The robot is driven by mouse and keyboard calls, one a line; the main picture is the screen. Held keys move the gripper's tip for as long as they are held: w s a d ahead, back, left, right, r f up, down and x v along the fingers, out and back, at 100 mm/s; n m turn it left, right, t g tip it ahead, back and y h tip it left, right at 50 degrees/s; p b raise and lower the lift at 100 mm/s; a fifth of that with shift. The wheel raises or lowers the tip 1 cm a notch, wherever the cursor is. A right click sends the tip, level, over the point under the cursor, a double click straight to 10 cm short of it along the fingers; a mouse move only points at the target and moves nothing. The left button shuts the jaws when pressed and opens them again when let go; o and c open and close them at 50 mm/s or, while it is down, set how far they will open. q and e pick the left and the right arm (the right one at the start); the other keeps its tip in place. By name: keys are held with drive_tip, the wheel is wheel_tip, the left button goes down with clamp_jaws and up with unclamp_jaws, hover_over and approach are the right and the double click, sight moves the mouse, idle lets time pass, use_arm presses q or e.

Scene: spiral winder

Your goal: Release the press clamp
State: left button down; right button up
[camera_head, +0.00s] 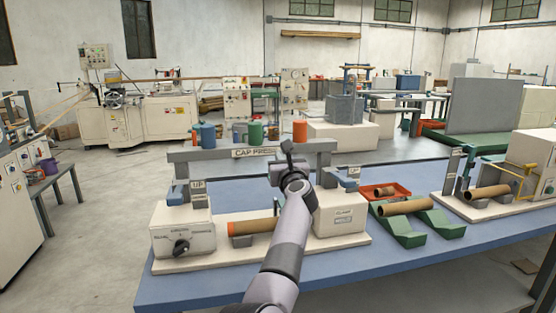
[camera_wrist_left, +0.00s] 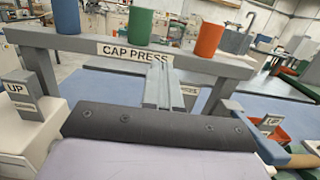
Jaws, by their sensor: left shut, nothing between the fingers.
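The cap press stands on the blue table, with its grey crossbeam and CAP PRESS sign (camera_head: 255,153) across the top. A brown tube with an orange end (camera_head: 252,227) lies on its pale base. A white box with a dark knob (camera_head: 181,246) and an UP tag is at its left; a white block with a label that seems to read CLAMP (camera_head: 343,213) is at its right. My left gripper (camera_head: 287,150) is shut and empty at the crossbeam. In the left wrist view, its fingers (camera_wrist_left: 161,84) point toward the beam (camera_wrist_left: 205,66). My left arm hides the middle of the press. My right gripper is not seen.
A green cradle (camera_head: 408,226) with a brown tube and a red tray (camera_head: 385,191) are right of the press. Another white station (camera_head: 490,205) stands farther right. Coloured cylinders (camera_head: 300,131) show above the beam. The table's front left is bare.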

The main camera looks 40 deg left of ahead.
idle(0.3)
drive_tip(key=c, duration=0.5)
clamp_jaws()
use_arm(q)
drive_tip(key=s+d+f+m+t+h, duration=0.2)
drive_tip(key=s+d+f+m+h, duration=0.25)
drive_tip(key=f+m, duration=0.5)
drive_tip(key=s+d+f+m+t+h, duration=0.2)
drive_tip(key=s+d+f+m+h, duration=0.4)
drive_tip(key=m, duration=0.6)
drive_tip(key=s+d+f+m+t+h, duration=0.2)
drive_tip(key=s+d+f+m, duration=0.2)
drive_tip(key=f+m, duration=0.6)
drive_tip(key=s+d+f+m+g+h, duration=0.1)
drive_tip(key=s+d+f+m, duration=0.3)
drive_tip(key=s, duration=0.4)
drive_tip(key=s+d+f+m+g+h, duration=0.2)
drive_tip(key=s+d+f+m+g, duration=0.2)
drive_tip(key=s+m, duration=0.3)
drive_tip(key=s+d+f+m+g+h, duration=0.1)
drive_tip(key=s+d+f+m+g, duration=0.2)
drive_tip(key=s+f+m, duration=0.3)
drive_tip(key=s+d, duration=0.1)
drive_tip(key=s, duration=0.2)
drive_tip(key=shift+s, duration=0.3)
